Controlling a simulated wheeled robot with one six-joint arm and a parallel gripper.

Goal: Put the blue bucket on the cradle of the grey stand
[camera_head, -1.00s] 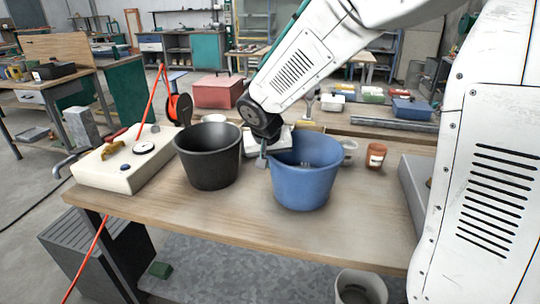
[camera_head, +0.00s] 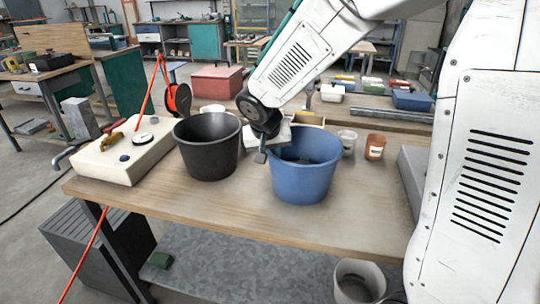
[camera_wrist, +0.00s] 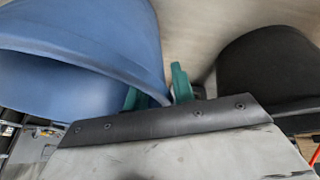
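The blue bucket (camera_head: 306,182) stands upright on the wooden workbench, right of a black bucket. In the wrist view the blue bucket (camera_wrist: 75,45) fills the upper left. My gripper (camera_head: 262,150) is at its left rim; the wrist view shows my gripper's two green fingers (camera_wrist: 158,92) spread apart, one inside the bucket and one outside, with the rim between them. A gap shows between the outer finger and the rim. I cannot make out a grey stand with a cradle; a grey object (camera_head: 410,172) at the bench's right end is partly hidden by my arm.
The black bucket (camera_head: 207,150) stands close left of my gripper. A cream box (camera_head: 128,155) with a red hose is farther left. A brown jar (camera_head: 375,146) and a pale cup (camera_head: 347,140) stand behind right. The bench's front strip (camera_head: 240,207) is clear.

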